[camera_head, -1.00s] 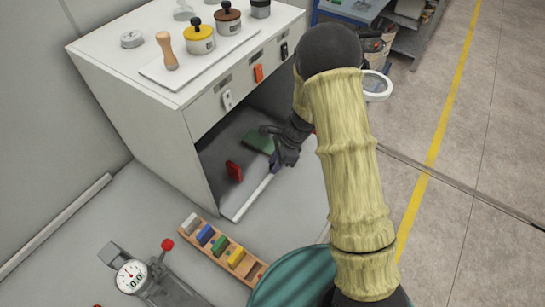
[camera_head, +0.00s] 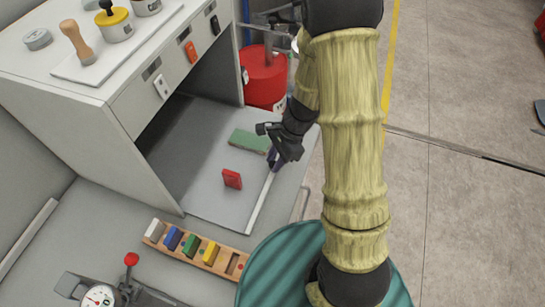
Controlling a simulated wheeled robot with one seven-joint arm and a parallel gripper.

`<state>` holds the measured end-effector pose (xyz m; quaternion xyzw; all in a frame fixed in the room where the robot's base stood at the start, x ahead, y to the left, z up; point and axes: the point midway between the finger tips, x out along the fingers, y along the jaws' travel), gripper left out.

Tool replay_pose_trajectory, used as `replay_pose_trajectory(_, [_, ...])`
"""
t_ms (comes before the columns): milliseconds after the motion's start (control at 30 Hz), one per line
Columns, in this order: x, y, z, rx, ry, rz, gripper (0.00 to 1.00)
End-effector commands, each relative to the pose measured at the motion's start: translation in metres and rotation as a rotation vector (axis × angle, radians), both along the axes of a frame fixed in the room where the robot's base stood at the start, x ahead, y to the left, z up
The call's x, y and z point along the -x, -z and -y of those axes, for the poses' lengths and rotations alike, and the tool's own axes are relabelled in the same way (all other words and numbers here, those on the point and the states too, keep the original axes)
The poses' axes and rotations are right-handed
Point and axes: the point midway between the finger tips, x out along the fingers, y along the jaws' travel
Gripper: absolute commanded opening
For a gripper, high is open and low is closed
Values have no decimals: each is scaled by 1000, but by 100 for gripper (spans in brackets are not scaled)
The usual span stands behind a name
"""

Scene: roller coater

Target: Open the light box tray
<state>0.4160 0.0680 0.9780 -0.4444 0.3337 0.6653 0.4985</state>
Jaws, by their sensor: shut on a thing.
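The light box is a pale grey cabinet (camera_head: 60,130) with a dark open bay at the front. Its grey tray (camera_head: 205,170) extends out of the bay and has a pale lip (camera_head: 262,203) along its front edge. A red block (camera_head: 232,179) and a green block (camera_head: 249,141) rest on the tray. My gripper (camera_head: 276,159) is at the tray's front edge, shut on it near the middle. My black wrist and fingers hide the exact grip and part of the edge.
A wooden rack (camera_head: 226,262) with coloured blocks lies just in front of the tray. A dial gauge device (camera_head: 98,296) stands at lower left. A red drum (camera_head: 264,76) stands beside the cabinet. Switches (camera_head: 190,52) line the cabinet front.

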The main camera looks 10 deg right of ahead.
Motion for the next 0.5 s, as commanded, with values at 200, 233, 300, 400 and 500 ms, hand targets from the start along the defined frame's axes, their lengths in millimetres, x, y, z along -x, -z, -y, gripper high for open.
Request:
replay_pose_trajectory(200, [-3,-1,2,3,3,10,0])
replay_pose_trajectory(233, [-3,-1,2,3,3,10,0])
replay_pose_trajectory(300, [-3,-1,2,3,3,10,35])
replay_pose_trajectory(400, [-3,-1,1,2,3,7,46])
replay_pose_trajectory(500, [-2,-1,1,2,2,5,46])
